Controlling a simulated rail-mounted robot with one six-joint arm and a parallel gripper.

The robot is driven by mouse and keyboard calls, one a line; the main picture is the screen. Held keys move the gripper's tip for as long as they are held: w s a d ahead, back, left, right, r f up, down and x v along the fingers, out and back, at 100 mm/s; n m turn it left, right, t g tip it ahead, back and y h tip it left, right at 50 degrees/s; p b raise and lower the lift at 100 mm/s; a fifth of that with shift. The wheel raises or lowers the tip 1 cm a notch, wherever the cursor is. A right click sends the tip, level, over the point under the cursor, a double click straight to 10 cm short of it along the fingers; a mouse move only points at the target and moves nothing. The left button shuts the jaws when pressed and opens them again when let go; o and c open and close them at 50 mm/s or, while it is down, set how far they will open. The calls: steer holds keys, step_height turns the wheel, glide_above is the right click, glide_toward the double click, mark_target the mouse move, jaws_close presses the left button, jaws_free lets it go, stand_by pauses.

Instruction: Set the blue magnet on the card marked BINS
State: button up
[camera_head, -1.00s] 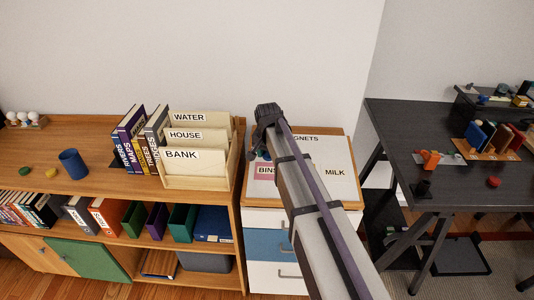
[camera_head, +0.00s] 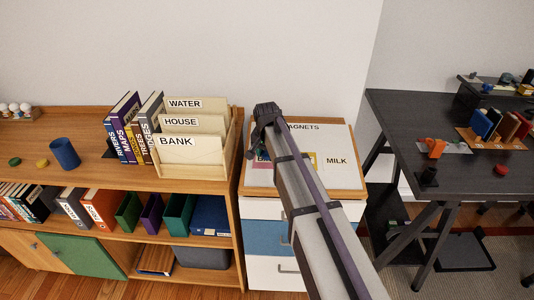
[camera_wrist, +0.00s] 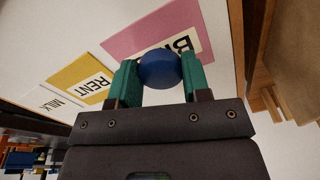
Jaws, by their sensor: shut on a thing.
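My gripper (camera_wrist: 160,75) is shut on the round blue magnet (camera_wrist: 159,70), held between its two teal fingers. The magnet is over the pink BINS card (camera_wrist: 135,38) and covers part of its lettering. I cannot tell whether it touches the card. In the head view my gripper (camera_head: 257,143) is over the left part of the white board (camera_head: 330,143), and the arm hides most of the BINS card. The magnet cannot be made out there.
The yellow RENT card (camera_wrist: 80,80) and the MILK card (camera_wrist: 48,100) lie beside the BINS card. The wooden letter sorter (camera_head: 195,172) stands just left of the board, on the bookshelf. A dark desk (camera_head: 410,130) is to the right.

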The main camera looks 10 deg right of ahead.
steer(key=shift+w+f+b, duration=0.1)
steer(key=shift+f+b, duration=0.3)
steer(key=shift+f, duration=0.35)
steer(key=o, duration=1)
steer(key=shift+r, duration=0.1)
step_height(320, 180, up, 11)
steer(key=s+p, duration=0.1)
steer(key=p, duration=0.9)
steer(key=shift+s+a+f+p, duration=0.2)
steer(key=shift+s+p, duration=0.05)
steer(key=shift+p, duration=0.15)
